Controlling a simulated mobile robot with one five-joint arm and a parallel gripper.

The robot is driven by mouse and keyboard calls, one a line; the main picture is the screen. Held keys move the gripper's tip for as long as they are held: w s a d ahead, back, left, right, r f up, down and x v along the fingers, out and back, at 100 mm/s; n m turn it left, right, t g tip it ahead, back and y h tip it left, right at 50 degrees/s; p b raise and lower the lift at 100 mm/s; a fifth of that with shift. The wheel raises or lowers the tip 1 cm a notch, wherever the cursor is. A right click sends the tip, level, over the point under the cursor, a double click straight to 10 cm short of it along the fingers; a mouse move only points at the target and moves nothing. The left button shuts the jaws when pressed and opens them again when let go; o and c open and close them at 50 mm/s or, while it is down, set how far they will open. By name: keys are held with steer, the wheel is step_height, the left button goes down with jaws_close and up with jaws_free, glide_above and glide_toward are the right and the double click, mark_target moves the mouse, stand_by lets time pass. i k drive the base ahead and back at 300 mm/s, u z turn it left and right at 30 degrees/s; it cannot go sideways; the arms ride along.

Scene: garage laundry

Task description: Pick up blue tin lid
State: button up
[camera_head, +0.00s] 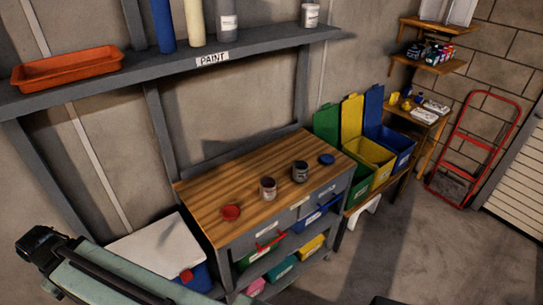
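The blue tin lid (327,159) is a small round disc lying flat at the far right end of the wooden workbench top (240,180). It lies apart from the tins, beyond the dark tin. Part of my arm shows at the bottom left, well away from the lid. My gripper's fingers cannot be made out in this view.
A shelf (180,69) hangs above. Open-lidded bins (374,152) stand at right. The floor (400,240) in front right is clear.

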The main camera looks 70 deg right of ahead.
mark_target(326, 158)
steer(key=u, duration=1.05)
steer(key=k, duration=2.3)
steer(key=z, duration=1.05)
steer(key=i, duration=1.5)
steer(key=u, duration=0.05)
